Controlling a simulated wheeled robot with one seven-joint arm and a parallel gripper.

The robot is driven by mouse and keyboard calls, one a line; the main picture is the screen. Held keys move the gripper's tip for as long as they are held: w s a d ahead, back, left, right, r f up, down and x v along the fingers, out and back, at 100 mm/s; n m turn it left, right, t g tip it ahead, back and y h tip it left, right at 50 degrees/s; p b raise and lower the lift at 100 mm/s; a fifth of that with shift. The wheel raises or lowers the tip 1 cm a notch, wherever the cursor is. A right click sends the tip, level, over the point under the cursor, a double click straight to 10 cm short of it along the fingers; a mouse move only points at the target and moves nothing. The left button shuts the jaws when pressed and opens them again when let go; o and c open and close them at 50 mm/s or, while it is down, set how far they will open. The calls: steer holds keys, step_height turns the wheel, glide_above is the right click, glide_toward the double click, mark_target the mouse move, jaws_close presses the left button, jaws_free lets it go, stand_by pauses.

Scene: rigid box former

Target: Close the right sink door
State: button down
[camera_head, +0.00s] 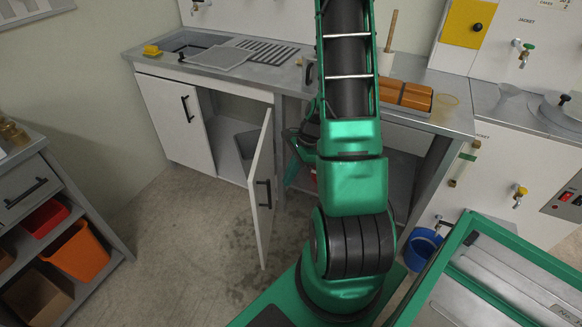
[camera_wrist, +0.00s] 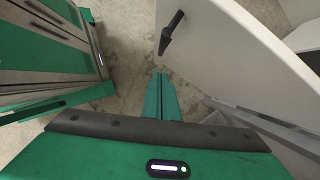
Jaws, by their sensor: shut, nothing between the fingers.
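The right sink door (camera_head: 261,188) is a white panel that stands open, swung out from the sink cabinet. Its black handle (camera_head: 264,193) is on the face turned toward my arm. In the wrist view the door (camera_wrist: 235,50) fills the upper right, with the handle (camera_wrist: 171,33) near its edge. My gripper (camera_wrist: 160,76) is shut and empty, its green fingers pointing up toward the handle with a visible gap in the picture. In the head view, green fingers (camera_head: 292,172) show just right of the door, partly hidden by my arm. I cannot tell whether they touch it.
The left sink door (camera_head: 176,122) is closed. A grey bin (camera_head: 247,143) shows inside the cabinet. A drawer unit (camera_head: 40,188) with red and orange bins stands at the left. A blue bucket (camera_head: 421,247) is right of my arm. The floor (camera_head: 190,235) left of the open door is clear.

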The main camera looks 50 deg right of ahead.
steer(key=shift+w+a, duration=0.3)
steer(key=shift+a, duration=0.3)
steer(key=shift+w+a, duration=0.25)
steer(key=shift+a, duration=0.4)
steer(key=shift+w+a, duration=0.3)
steer(key=shift+a, duration=0.3)
steer(key=shift+a, duration=0.1)
steer(key=shift+w, duration=0.1)
